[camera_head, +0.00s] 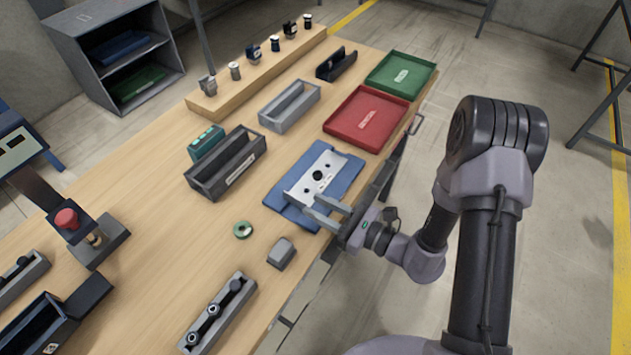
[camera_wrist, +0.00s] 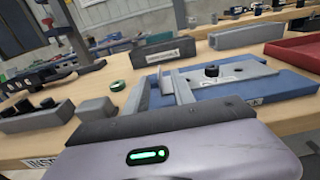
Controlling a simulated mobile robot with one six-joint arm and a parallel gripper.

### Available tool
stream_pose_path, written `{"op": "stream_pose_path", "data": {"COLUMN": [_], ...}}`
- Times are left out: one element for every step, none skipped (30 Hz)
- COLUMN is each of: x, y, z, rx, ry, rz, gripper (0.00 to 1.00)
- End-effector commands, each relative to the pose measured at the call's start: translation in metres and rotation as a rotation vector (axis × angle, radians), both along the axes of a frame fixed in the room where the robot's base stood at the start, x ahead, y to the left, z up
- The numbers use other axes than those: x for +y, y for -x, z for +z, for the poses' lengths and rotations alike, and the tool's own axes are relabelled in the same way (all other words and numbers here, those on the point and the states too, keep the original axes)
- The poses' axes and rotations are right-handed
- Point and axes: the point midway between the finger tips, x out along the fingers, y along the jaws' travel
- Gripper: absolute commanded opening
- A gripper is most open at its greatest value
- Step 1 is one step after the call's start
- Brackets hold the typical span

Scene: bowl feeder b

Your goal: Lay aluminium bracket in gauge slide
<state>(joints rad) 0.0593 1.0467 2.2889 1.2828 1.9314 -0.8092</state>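A silver metal plate (camera_head: 309,183) with a black round knob (camera_head: 317,175) and small holes lies on a blue base (camera_head: 347,180) near the table's right edge. It also shows in the wrist view (camera_wrist: 222,78). It looks like the gauge slide, but I cannot be sure. No separate aluminium bracket can be told for certain. My gripper (camera_head: 327,212) is at the plate's near right end, low over the blue base. Its two pale fingers stand apart in the wrist view (camera_wrist: 160,88), with no clear part held between them. Whether they touch the plate is unclear.
A small grey block (camera_head: 281,252) and a green ring (camera_head: 242,230) lie left of the base. A dark bin (camera_head: 226,163), grey bin (camera_head: 289,107), red tray (camera_head: 366,118) and green tray (camera_head: 400,74) stand behind. Bare tabletop lies between the ring and the dark bin.

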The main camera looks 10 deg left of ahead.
Motion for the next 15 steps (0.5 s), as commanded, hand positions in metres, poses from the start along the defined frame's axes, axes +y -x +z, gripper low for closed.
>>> {"op": "stream_pose_path", "data": {"x": [0.007,0.009,0.012,0.015,0.019,0.026,0.033,0.039,0.047,0.051,0.055,0.059,0.062,0.063,0.063], "y": [-0.002,-0.003,-0.004,-0.005,-0.006,-0.008,-0.01,-0.012,-0.014,-0.016,-0.019,-0.02,-0.021,-0.022,-0.023], "z": [-0.001,-0.001,-0.001,-0.002,-0.003,-0.005,-0.007,-0.008,-0.01,-0.009,-0.009,-0.008,-0.008,-0.008,-0.008], "rx": [-0.001,-0.001,-0.001,-0.001,-0.001,-0.002,-0.003,-0.003,-0.002,-0.003,-0.003,-0.002,-0.002,-0.002,-0.001], "ry": [0.0,0.0,0.0,0.0,0.0,0.0,0.0,0.0,0.0,0.0,0.0,0.0,0.001,0.001,0.0], "rz": [0.003,0.002,0.003,0.003,0.002,0.005,0.006,0.005,0.006,0.005,0.004,0.004,0.004,0.002,0.001], "gripper": [0.3,0.3,0.3,0.3,0.3,0.3,0.3,0.3,0.3,0.3,0.3,0.3,0.3,0.3,0.3]}}
